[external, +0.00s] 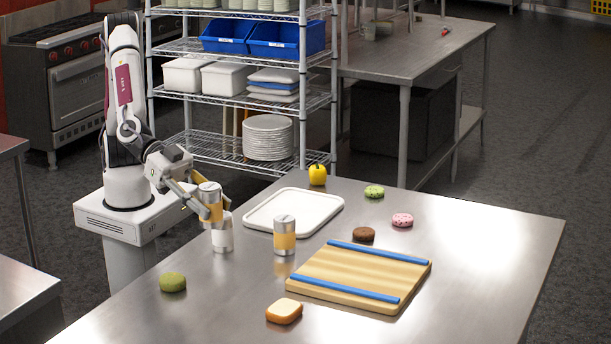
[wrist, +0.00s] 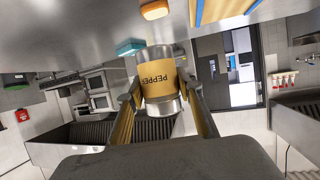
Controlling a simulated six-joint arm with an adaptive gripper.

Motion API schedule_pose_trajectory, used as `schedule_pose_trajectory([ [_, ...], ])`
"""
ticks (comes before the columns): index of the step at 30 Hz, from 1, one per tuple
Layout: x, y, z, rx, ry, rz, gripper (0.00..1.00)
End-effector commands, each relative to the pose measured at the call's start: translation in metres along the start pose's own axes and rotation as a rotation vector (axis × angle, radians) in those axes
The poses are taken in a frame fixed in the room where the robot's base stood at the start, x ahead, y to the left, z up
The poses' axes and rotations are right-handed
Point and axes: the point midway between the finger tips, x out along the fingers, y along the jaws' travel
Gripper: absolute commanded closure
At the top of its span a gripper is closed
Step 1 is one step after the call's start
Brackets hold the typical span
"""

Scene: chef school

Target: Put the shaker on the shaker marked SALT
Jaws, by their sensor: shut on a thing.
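My gripper (external: 204,209) is shut on a shaker (external: 211,195) with a yellow band and metal ends, held above the table's left part. In the wrist view the band of this held shaker (wrist: 158,72) reads PEPPER, upside down in the picture. A second, pale shaker (external: 222,236) stands on the table just below the held one in the external view. The held shaker and my fingers hide its upper part, and I cannot tell whether the two touch. A third shaker (external: 285,236) with a yellow band stands upright to the right. I cannot read a SALT label.
A white tray (external: 262,222) lies behind the shakers. A wooden board (external: 355,277) with blue edges lies to the right. A green round item (external: 172,282), bread (external: 284,311), a brown round item (external: 364,234), a pink one (external: 402,220) and a yellow pepper (external: 318,175) are around.

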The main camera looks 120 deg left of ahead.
Motion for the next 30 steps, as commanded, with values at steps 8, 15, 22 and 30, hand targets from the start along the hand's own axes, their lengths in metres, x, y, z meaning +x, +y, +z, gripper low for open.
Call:
schedule_pose_trajectory([
  [8,-0.016,-0.008,-0.019,-0.036,0.002,-0.079,0.91],
  [15,-0.035,-0.028,-0.032,-0.081,0.001,-0.192,0.91],
  [22,-0.061,-0.062,-0.033,-0.149,0.0,-0.358,0.91],
  [30,-0.096,-0.11,-0.014,-0.234,-0.001,-0.568,0.91],
])
